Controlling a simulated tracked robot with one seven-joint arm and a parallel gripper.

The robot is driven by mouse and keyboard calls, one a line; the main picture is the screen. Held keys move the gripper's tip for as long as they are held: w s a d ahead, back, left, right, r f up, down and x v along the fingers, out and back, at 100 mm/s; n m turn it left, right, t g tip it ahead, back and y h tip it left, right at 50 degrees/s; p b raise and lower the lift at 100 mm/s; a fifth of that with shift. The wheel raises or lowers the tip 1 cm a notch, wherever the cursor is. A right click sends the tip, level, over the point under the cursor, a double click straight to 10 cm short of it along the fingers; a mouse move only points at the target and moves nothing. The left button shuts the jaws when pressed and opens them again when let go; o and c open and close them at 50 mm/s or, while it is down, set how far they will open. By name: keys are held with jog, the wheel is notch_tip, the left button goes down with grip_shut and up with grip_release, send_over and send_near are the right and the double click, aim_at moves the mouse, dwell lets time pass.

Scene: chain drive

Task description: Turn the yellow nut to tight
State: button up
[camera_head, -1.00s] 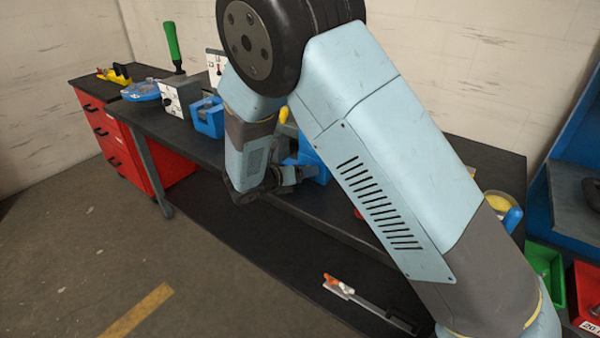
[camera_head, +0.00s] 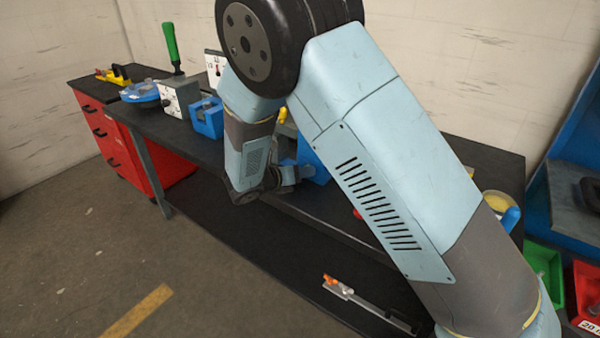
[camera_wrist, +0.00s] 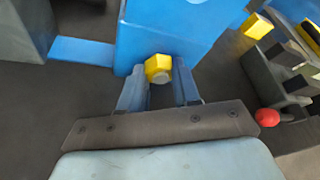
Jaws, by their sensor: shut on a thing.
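The yellow nut (camera_wrist: 158,67) is a small hexagon on a grey bolt end in the wrist view, in front of a blue block (camera_wrist: 175,30). My gripper (camera_wrist: 160,82) has its two fingers on either side of the nut and is shut on it. In the head view the blue block (camera_head: 312,165) shows only in part behind my arm. The nut and the fingertips are hidden there by my wrist and arm. How far the nut is turned cannot be told.
In the wrist view, a grey fixture (camera_wrist: 285,75) with yellow parts and a red knob (camera_wrist: 267,117) stands close on the right. A blue plate (camera_wrist: 80,50) lies on the left. In the head view, a blue holder (camera_head: 207,118) and grey box (camera_head: 178,97) stand on the dark bench.

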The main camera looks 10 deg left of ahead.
jog(key=m+y, duration=0.2)
jog(key=shift+s+m, duration=0.2)
jog(key=shift+m, duration=0.2)
jog(key=m+t+y, duration=0.1)
jog(key=m+y, duration=0.1)
jog(key=m, duration=0.1)
jog(key=shift+f, duration=0.1)
jog(key=m+t+y, duration=0.1)
jog(key=m+y, duration=0.1)
jog(key=m, duration=0.1)
jog(key=shift+s+d+f, duration=0.1)
jog(key=shift+d, duration=0.05)
jog(key=m+t+y, duration=0.1)
jog(key=m+t, duration=0.1)
jog(key=m, duration=0.1)
jog(key=shift+d+f+m, duration=0.1)
jog(key=shift+d+m, duration=0.05)
jog(key=shift+m, duration=0.25)
jog(key=shift+y, duration=0.4)
jog(key=o, duration=1.1)
jog(key=shift+d, duration=0.1)
jog(key=shift+c, duration=0.2)
jog(key=s+r, duration=0.2)
jog(key=s, duration=1.1)
jog(key=shift+s+a, duration=0.2)
jog(key=shift+s, duration=0.05)
